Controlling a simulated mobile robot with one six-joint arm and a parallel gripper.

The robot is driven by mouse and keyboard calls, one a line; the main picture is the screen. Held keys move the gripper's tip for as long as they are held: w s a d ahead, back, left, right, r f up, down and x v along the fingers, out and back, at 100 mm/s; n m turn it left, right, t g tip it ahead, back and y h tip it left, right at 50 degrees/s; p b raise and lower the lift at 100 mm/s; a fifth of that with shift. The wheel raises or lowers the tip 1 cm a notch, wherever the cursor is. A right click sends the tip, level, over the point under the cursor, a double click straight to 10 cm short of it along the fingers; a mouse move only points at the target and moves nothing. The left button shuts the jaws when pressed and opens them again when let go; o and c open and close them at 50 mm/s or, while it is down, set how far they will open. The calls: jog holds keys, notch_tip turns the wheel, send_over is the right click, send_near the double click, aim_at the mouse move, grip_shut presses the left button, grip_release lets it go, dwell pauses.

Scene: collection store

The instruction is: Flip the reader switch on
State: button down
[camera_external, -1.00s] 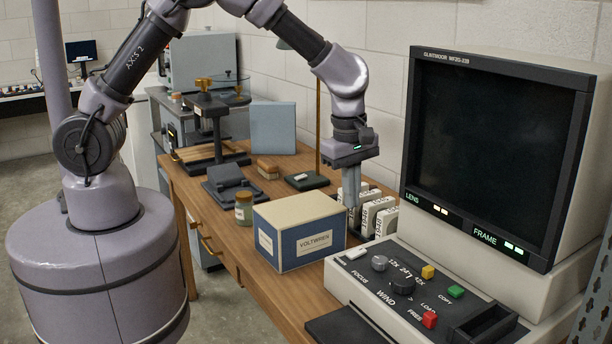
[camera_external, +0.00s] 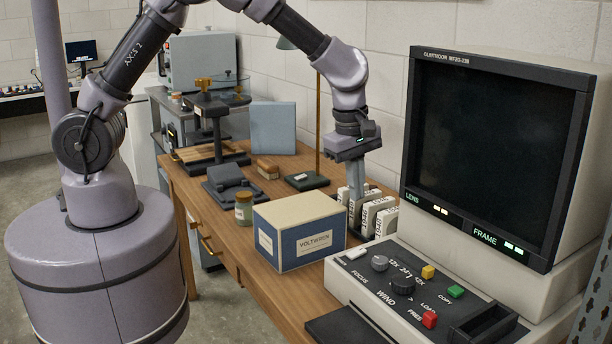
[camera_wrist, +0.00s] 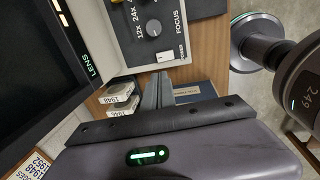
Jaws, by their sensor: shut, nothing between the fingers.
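The reader (camera_external: 480,150) stands at the right, with a dark screen above a sloping control panel. Its switch is a small white rocker (camera_external: 356,254) at the panel's upper left corner, by a small label. The rocker also shows in the wrist view (camera_wrist: 166,56); I cannot tell which way it is tipped. My gripper (camera_external: 354,232) points down behind the panel's left corner, between the blue box and the white film boxes. Its fingers are together and empty. In the wrist view the fingertips (camera_wrist: 159,77) appear close to the rocker, apart from it.
A blue and cream box (camera_external: 300,232) stands left of my fingers. White film boxes (camera_external: 372,214) stand close by on their right. A jar (camera_external: 243,208) and a lamp base (camera_external: 306,181) are farther left.

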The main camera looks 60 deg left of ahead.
aim_at(360, 250)
jog(key=f+b, duration=0.1)
jog(key=f, duration=0.3)
jog(key=w+f+b, duration=0.1)
jog(key=f+b, duration=0.1)
jog(key=f, duration=0.2)
jog(key=w+f+b, duration=0.1)
jog(key=f, duration=0.3)
jog(key=shift+f+b, duration=0.35)
jog(key=shift+f, duration=0.05)
jog(key=shift+f, duration=0.25)
jog(key=shift+s, duration=0.15)
jog(key=shift+s+r, duration=0.15)
jog(key=shift+s, duration=0.5)
notch_tip(360, 250, up, 14)
jog(key=s+p, duration=0.2)
jog(key=p, duration=0.4)
jog(key=shift+p, duration=0.3)
